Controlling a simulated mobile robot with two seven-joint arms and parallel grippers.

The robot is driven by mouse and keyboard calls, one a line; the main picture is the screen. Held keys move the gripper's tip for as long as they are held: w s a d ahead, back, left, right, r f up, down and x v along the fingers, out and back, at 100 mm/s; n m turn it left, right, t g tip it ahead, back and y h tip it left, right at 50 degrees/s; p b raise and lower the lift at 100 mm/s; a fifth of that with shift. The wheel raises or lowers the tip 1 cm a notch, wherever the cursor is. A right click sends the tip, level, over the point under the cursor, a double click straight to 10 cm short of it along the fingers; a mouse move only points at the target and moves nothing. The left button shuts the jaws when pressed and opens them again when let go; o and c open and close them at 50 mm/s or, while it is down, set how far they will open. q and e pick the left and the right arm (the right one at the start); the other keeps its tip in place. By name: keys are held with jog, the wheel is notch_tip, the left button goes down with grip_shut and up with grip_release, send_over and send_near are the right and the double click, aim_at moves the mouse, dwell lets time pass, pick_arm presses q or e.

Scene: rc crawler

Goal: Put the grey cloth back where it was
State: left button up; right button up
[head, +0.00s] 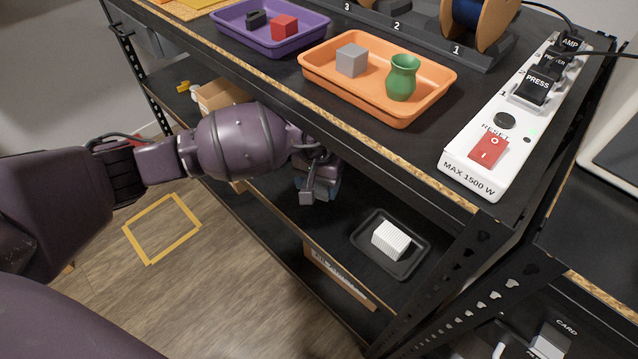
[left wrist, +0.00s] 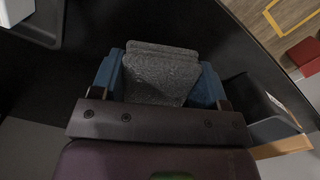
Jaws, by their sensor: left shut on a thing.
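My left gripper (head: 312,192) reaches in under the top shelf, over the lower shelf (head: 290,215). In the left wrist view the gripper (left wrist: 160,80) is shut on the grey cloth (left wrist: 160,72), a folded, speckled grey piece between the blue fingers. The cloth hangs over dark shelf surface; whether it touches the shelf I cannot tell. In the head view the cloth is not clearly seen, as the gripper and wrist cover it. My right gripper is not in view.
A black tray (head: 364,250) with a white ribbed block (head: 390,239) sits right of the gripper on the lower shelf. A cardboard box (head: 220,93) stands to the left. Above, the shelf edge (head: 330,128) is close to my arm; an orange tray (head: 440,82) lies on top.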

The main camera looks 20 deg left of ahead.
aim_at(317, 210)
pick_arm(q)
notch_tip(317, 210, down, 4)
jog(key=shift+d+b, duration=0.1)
jog(key=shift+b, duration=0.6)
jog(key=shift+s+f+b, duration=0.1)
jog(key=shift+f+b, duration=0.35)
jog(key=shift+f, duration=0.5)
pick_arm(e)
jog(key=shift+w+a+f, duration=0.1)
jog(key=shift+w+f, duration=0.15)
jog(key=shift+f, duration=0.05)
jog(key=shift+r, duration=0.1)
pick_arm(q)
jog(key=shift+f+b, duration=0.3)
jog(key=shift+f, duration=0.4)
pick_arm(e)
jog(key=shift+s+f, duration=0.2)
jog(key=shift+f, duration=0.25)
pick_arm(q)
jog(key=o, duration=1.2)
